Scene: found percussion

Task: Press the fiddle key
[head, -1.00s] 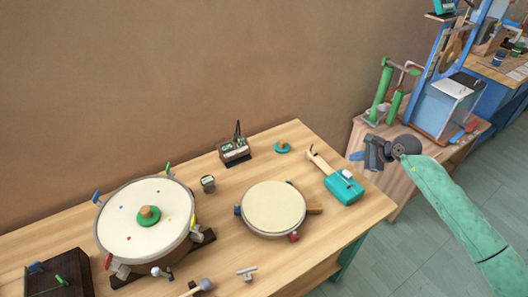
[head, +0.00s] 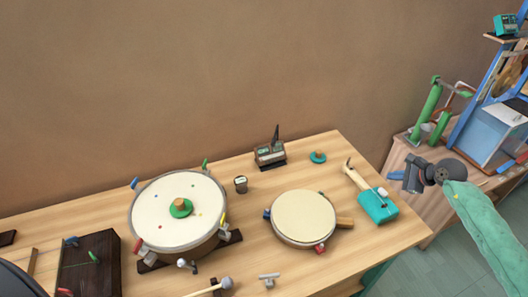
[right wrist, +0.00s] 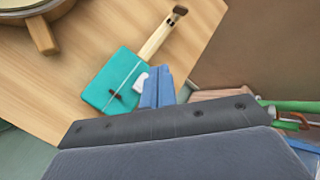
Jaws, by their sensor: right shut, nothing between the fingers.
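The fiddle is a teal box (head: 378,206) with a pale wooden neck (head: 356,176), lying near the right end of the wooden table. A small white key (head: 382,191) sits on the box's right side. In the right wrist view the teal box (right wrist: 112,82) lies just left of my fingers, and the white key (right wrist: 140,82) shows beside them. My right gripper (head: 398,176) is shut and empty, to the right of the fiddle in the head view. Its blue fingers show in the right wrist view (right wrist: 157,84), partly close to the key in the picture. My left gripper is not in view.
A large drum (head: 160,212) and a smaller round drum (head: 302,214) stand on the table (head: 245,250). A meter box (head: 270,154) and a teal disc (head: 318,156) lie behind. A side bench (head: 405,160) with green tubes (head: 428,105) stands beyond the right gripper.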

